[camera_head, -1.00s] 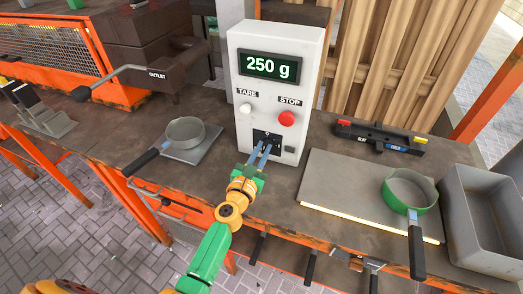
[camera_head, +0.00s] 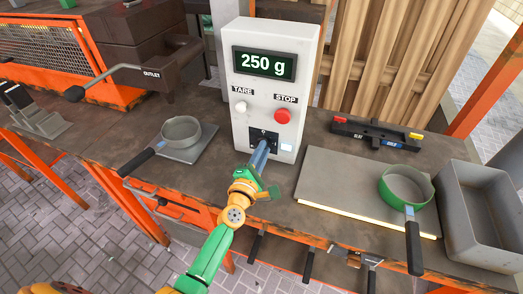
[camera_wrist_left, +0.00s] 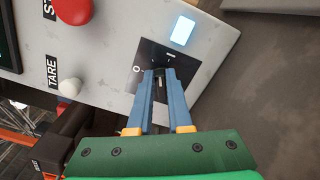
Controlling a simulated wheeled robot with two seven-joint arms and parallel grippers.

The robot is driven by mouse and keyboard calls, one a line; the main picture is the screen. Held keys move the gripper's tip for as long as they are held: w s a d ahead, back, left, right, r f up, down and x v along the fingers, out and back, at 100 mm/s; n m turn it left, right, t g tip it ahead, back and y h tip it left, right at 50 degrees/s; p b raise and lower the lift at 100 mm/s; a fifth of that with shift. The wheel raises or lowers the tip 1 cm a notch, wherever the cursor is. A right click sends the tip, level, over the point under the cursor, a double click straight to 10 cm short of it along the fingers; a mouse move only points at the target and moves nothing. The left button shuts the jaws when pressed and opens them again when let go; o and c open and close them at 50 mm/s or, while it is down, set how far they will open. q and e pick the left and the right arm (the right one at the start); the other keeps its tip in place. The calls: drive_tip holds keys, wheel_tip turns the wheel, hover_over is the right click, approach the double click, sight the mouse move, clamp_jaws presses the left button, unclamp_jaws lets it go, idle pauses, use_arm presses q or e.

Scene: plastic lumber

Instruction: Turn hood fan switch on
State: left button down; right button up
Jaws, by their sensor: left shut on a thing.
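A white control box (camera_head: 248,110) stands on the bench, with a display reading 250 g, a white TARE knob and a red STOP button. Low on its front is a black switch plate (camera_head: 256,132), also in the left wrist view (camera_wrist_left: 147,56), with O and I marks. A small light (camera_wrist_left: 183,30) beside the plate is lit and also shows in the head view (camera_head: 287,147). My left gripper (camera_head: 263,147) is at the plate, its fingers (camera_wrist_left: 160,76) shut on the switch lever, which they mostly hide. No label reads hood fan. My right gripper is not in view.
A pan (camera_head: 181,133) sits on a small plate left of the box. A green-rimmed pan (camera_head: 407,190) sits on a flat grey plate (camera_head: 330,180) at right, beside a grey bin (camera_head: 480,225). A level-like black bar (camera_head: 378,135) lies behind. Tools hang along the front edge.

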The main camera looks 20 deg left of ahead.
use_arm(q)
drive_tip(key=m, duration=0.5)
drive_tip(key=shift+f, duration=0.2)
drive_tip(key=shift+m, duration=0.3)
idle(0.3)
drive_tip(key=c, duration=1)
unclamp_jaws()
drive_tip(key=shift+o, duration=0.8)
drive_tip(key=shift+w+f, duration=0.1)
drive_tip(key=shift+f, duration=0.05)
drive_tip(key=s, duration=0.7)
drive_tip(key=shift+s+a, duration=0.15)
